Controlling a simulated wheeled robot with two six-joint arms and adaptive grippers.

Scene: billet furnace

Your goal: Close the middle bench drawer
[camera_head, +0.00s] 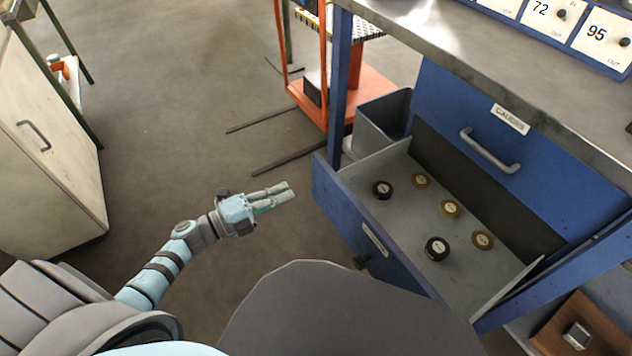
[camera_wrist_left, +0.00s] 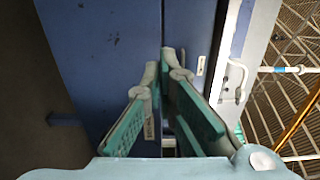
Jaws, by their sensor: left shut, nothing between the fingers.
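In the left wrist view, the fingers (camera_wrist_left: 172,58) point toward blue panels (camera_wrist_left: 105,60); contact cannot be told there. My right gripper is out of view.
The steel bench top (camera_head: 480,60) overhangs the drawer. A grey bin (camera_head: 383,120) stands behind it, and an orange cart (camera_head: 345,95) farther back. A pale cabinet (camera_head: 45,150) is at left. Floor around my left arm is clear.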

